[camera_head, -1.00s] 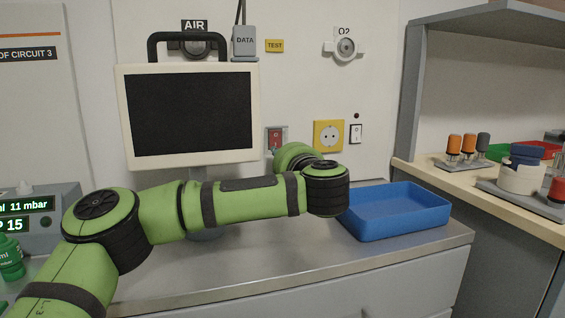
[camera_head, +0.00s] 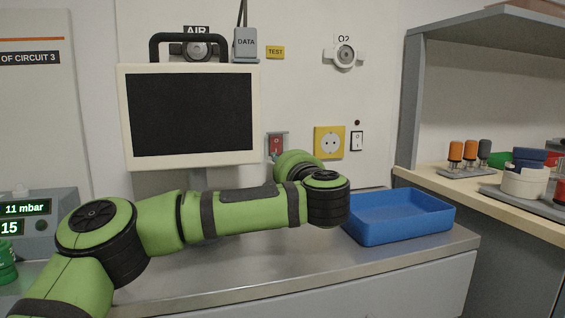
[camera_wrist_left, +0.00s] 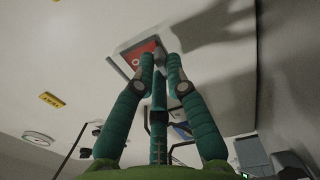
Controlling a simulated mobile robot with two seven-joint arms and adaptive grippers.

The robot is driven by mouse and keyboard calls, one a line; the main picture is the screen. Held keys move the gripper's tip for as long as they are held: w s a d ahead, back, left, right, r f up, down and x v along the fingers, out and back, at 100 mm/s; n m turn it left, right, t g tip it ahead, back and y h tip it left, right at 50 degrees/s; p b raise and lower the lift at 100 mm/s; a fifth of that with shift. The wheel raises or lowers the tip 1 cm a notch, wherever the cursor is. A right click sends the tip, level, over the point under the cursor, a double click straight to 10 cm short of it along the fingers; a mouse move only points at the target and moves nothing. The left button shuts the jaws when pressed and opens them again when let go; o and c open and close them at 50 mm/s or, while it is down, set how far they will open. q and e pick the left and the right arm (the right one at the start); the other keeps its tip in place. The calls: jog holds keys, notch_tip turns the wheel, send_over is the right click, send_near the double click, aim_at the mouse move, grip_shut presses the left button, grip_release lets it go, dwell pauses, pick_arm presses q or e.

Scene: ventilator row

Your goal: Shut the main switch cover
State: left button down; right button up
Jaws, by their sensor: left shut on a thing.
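The main switch is a small grey-framed unit with a red face (camera_head: 277,143) on the wall, right of the monitor. In the left wrist view its red face (camera_wrist_left: 137,52) sits in a pale frame right at my fingertips. My left gripper (camera_wrist_left: 160,60) has teal fingers drawn together at the switch's edge, shut on what seems to be its cover. The cover's outline and angle cannot be made out. In the head view my green left arm hides most of this gripper; only a bit of teal (camera_head: 275,156) shows under the switch. My right gripper is not in view.
A monitor (camera_head: 190,113) stands close left of the switch. A yellow socket (camera_head: 328,142) and a white rocker switch (camera_head: 356,140) are to its right. A blue tray (camera_head: 400,228) lies on the counter below. A shelf (camera_head: 500,205) with several items stands at right.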

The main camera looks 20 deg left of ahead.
pick_arm(q)
jog(key=shift+r, duration=0.1)
jog(key=c, duration=1.2)
grip_release()
jog(key=shift+c, duration=0.2)
jog(key=v, duration=0.7)
jog(key=shift+s, duration=0.2)
jog(key=shift+d, duration=0.15)
